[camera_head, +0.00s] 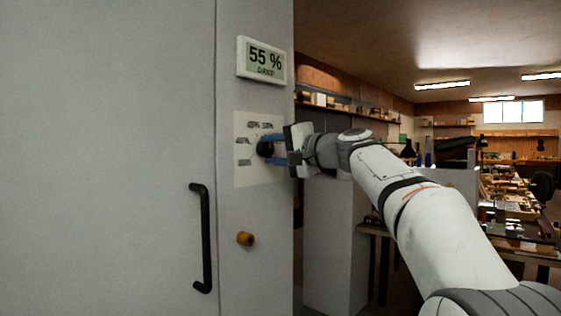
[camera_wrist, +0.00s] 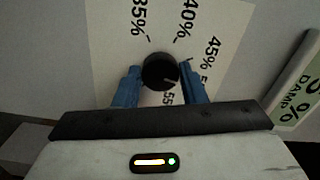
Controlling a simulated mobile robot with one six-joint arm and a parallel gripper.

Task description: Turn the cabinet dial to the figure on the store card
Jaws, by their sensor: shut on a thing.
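The cabinet dial, a round black knob (camera_wrist: 159,70), sits on a white scale plate (camera_head: 244,176) on the grey cabinet (camera_head: 110,120). In the wrist view the plate reads 35%, 40% and 45%, with a partly hidden 55 below the knob. My gripper (camera_head: 268,148) has its two blue fingers on either side of the knob and is shut on it; the fingers also show in the wrist view (camera_wrist: 160,78). I cannot tell clearly where the knob's mark points. A display (camera_head: 262,60) above the plate reads 55 %. I see no store card in either view.
A black door handle (camera_head: 205,240) and a brass-coloured knob (camera_head: 246,239) stick out of the cabinet front below the plate. To the right, behind my arm, are cluttered workbenches (camera_head: 515,222) and a wall shelf (camera_head: 350,109).

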